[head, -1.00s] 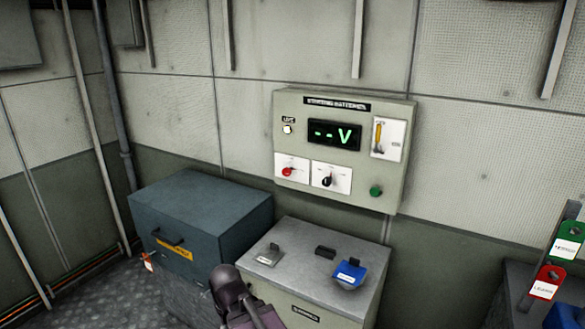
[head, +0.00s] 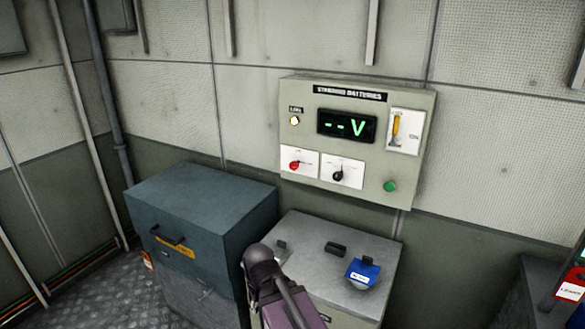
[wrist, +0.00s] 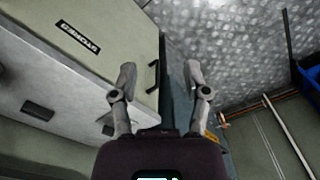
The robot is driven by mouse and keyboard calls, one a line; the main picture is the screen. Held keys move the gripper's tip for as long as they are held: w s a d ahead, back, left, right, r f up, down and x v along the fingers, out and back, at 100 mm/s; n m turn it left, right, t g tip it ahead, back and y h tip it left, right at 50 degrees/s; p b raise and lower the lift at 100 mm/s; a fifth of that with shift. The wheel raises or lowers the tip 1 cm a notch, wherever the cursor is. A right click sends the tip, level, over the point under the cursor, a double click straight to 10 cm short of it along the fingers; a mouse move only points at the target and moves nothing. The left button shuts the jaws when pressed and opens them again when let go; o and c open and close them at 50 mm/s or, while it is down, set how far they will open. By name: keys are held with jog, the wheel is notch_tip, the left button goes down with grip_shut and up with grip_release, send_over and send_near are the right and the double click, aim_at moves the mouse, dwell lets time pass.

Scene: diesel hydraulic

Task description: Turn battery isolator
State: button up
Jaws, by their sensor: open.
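The starting batteries panel (head: 356,140) is a pale grey-green box on the wall in the head view. It has a red rotary knob (head: 294,166) and a black rotary knob (head: 339,175) on white plates low on its face. Their small labels are too fine to read, so I cannot tell which is the battery isolator. A yellow-handled lever (head: 396,131) sits on a white plate at the panel's upper right. My gripper (wrist: 160,75) is open and empty in the wrist view, pointing down past the cabinets. My arm stands below the panel in the head view, apart from it.
A blue-grey box (head: 200,208) stands left of a grey cabinet (head: 305,235). A blue object (head: 362,271) and a small black block (head: 335,249) lie on the cabinet top. A display (head: 346,126) and green button (head: 390,186) are on the panel. Floor shows at lower left.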

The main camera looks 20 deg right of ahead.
jog(key=shift+o, duration=0.9)
jog(key=shift+w+d, duration=0.1)
jog(key=m+t+h, duration=0.8)
jog(key=t+h, duration=0.3)
jog(key=h, duration=0.3)
send_near(293, 167)
jog(key=v, duration=0.3)
jog(key=shift+f, duration=0.1)
jog(key=x, duration=1.3)
jog(key=shift+w+d, duration=0.2)
